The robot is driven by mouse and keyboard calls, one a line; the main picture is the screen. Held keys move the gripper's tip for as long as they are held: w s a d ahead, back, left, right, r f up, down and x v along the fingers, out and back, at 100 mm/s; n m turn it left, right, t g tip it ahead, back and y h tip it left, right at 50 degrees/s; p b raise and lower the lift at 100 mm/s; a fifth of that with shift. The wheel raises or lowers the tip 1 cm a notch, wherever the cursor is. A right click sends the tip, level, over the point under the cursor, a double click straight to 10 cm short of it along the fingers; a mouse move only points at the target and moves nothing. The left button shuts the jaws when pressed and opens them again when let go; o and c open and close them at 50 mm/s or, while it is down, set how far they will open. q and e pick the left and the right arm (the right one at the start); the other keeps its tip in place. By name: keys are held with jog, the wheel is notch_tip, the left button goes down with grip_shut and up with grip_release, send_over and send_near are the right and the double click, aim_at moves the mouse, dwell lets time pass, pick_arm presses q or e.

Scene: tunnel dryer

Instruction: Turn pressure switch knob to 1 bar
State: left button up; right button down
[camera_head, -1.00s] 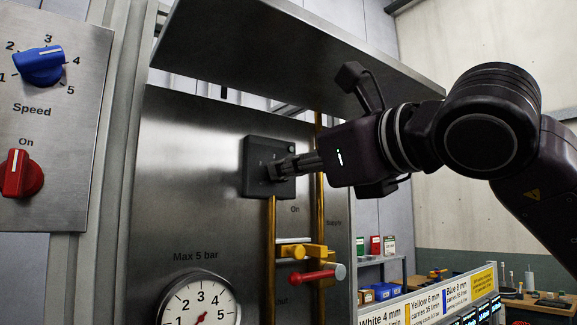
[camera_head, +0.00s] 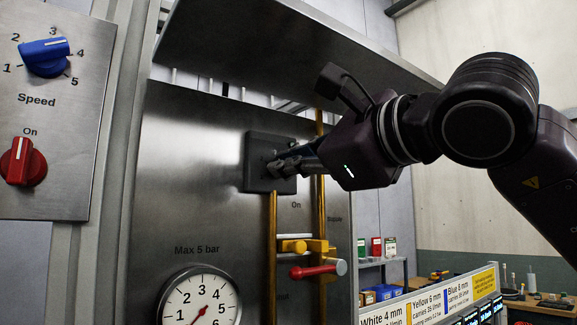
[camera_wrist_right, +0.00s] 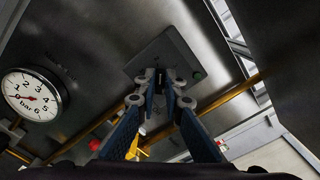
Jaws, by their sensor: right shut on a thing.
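The dark square pressure switch box (camera_head: 257,181) is mounted on the metal panel, above the gauge. My right gripper (camera_head: 274,168) reaches it from the right, its fingertips at the front of the box. In the right wrist view the box (camera_wrist_right: 184,54) lies straight ahead, and the fingers (camera_wrist_right: 161,88) are closed around a small dark knob (camera_wrist_right: 160,74), which they mostly hide. The knob's setting cannot be read. The round white pressure gauge (camera_head: 185,300) has a red needle and is cut off by the lower edge. My left gripper is not in view.
Yellow pipes (camera_head: 272,230) run below the box, with a red-handled valve (camera_head: 318,270). A metal canopy (camera_head: 270,55) overhangs above. A blue speed knob (camera_head: 45,58) and a red knob (camera_head: 22,162) are on the left panel. Labelled signs (camera_head: 428,302) stand lower right.

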jog(key=shift+a+f+n+p, duration=0.1)
jog(key=shift+f+n+p, duration=0.1)
jog(key=shift+n, duration=2.15)
jog(key=shift+d+f+n+p, duration=0.1)
jog(key=shift+f+n+p, duration=0.05)
jog(key=shift+n, duration=2.25)
jog(key=shift+a+f+n+p, duration=0.1)
jog(key=shift+f+n+p, duration=0.1)
jog(key=shift+n, duration=2.15)
jog(key=shift+f, duration=0.1)
jog(key=c, duration=2.4)
grip_release()
jog(key=o, duration=0.4)
jog(key=shift+s, duration=0.15)
jog(key=shift+c, duration=0.2)
jog(key=shift+r, duration=0.2)
jog(key=v, duration=1.2)
